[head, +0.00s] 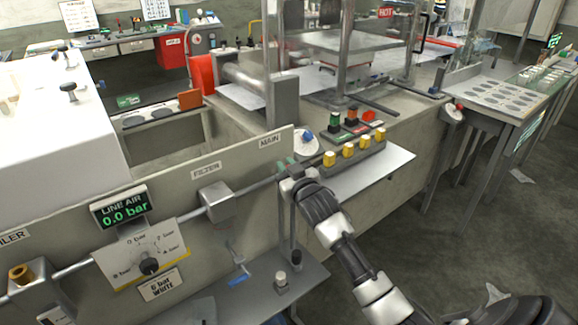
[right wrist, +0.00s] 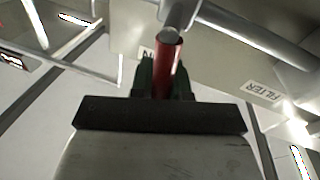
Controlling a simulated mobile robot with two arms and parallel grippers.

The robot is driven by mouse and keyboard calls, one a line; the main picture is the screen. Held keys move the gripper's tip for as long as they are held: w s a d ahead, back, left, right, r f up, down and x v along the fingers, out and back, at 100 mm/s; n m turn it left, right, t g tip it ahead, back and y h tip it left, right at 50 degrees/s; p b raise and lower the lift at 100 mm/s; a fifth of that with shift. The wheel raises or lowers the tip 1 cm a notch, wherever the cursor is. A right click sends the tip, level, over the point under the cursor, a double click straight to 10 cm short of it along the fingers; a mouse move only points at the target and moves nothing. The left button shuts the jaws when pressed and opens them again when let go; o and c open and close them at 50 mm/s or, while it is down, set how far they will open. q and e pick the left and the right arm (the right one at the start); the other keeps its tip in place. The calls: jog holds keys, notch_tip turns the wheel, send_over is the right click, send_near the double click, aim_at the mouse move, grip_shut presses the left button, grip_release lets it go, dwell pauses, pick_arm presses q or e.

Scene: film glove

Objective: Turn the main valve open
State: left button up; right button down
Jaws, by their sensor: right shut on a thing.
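The main valve sits on the pipe below the MAIN label (head: 269,141). Its body is mostly hidden behind my right gripper in the head view. My right gripper (head: 287,164) reaches it from the lower right. In the right wrist view, a red valve handle (right wrist: 168,60) stands between the green fingers of the gripper (right wrist: 164,82), which is shut on it. The handle's upper end meets the grey pipe fitting (right wrist: 178,14). The line air display (head: 122,207) reads 0.0 bar. My left gripper is not in view.
A filter box (head: 215,201) and a regulator dial (head: 149,265) sit on the same pipe to the left. A panel with yellow buttons (head: 348,150) stands close behind my right gripper. A lower shelf (head: 262,304) holds small items.

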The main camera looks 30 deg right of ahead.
jog(key=a+f+n+t+y+b, duration=0.2)
jog(key=a+f+n+y+b, duration=0.2)
jog(key=n, duration=1.4)
jog(key=shift+s+a+f+b, duration=0.2)
jog(key=shift+a+f+b, duration=0.35)
jog(key=shift+f, duration=0.2)
jog(key=c, duration=1.1)
grip_release()
jog(key=shift+s, duration=0.1)
jog(key=b+v, duration=0.1)
jog(key=v, duration=0.9)
jog(key=shift+s, duration=0.3)
